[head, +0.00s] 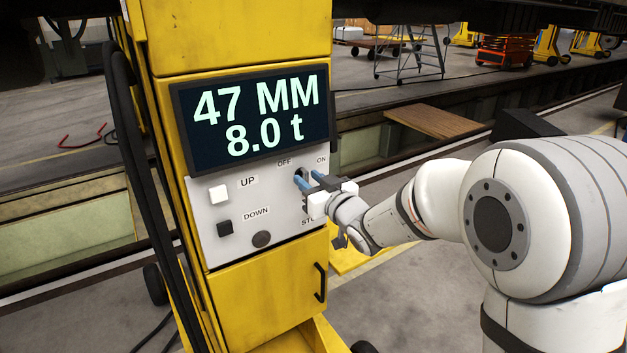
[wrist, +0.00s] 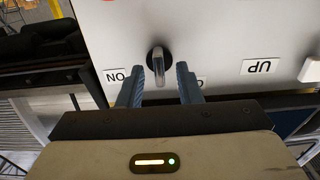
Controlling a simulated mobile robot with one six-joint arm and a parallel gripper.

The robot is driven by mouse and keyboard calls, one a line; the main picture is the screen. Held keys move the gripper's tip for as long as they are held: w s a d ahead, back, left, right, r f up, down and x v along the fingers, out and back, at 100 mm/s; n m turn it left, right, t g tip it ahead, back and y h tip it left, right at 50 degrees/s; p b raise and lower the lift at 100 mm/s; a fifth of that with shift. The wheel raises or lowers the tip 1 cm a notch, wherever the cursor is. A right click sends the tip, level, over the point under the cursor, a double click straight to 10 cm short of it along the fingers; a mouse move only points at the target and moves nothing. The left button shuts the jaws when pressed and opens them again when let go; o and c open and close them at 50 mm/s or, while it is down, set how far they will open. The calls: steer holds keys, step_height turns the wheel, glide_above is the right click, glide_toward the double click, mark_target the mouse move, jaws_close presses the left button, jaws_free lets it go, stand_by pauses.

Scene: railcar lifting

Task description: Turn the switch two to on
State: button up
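A silver switch lever (wrist: 158,66) on a dark round base shows on the panel in the wrist view, which sees the panel upside down. An ON label (wrist: 115,75) is to its left, and another label is mostly hidden behind the right finger. The OFF label (head: 284,162) and ON label in the head view sit above my gripper (head: 309,177), which covers most of the switch there. In the wrist view my gripper (wrist: 160,72) is open, blue fingers on either side of the lever, the left finger nearer. I cannot tell whether either touches it. No "two" marking is readable.
The grey panel (head: 285,215) is on a yellow column. It also carries a white UP button (head: 219,194), a black DOWN button (head: 224,228) and a dark round knob (head: 261,239). The display (head: 252,115) above reads 47 MM and 8.0 t. Black cables (head: 130,150) hang at left.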

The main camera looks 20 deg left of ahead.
steer(key=shift+c, duration=0.4)
jaws_close()
steer(key=shift+d, duration=0.1)
steer(key=shift+m, duration=0.3)
steer(key=shift+m+b, duration=0.5)
steer(key=shift+m, duration=0.4)
steer(key=m, duration=0.3)
steer(key=shift+r+m, duration=0.1)
steer(key=shift+m, duration=0.2)
steer(key=m, duration=0.5)
steer(key=shift+w+m, duration=0.1)
steer(key=shift+m, duration=0.3)
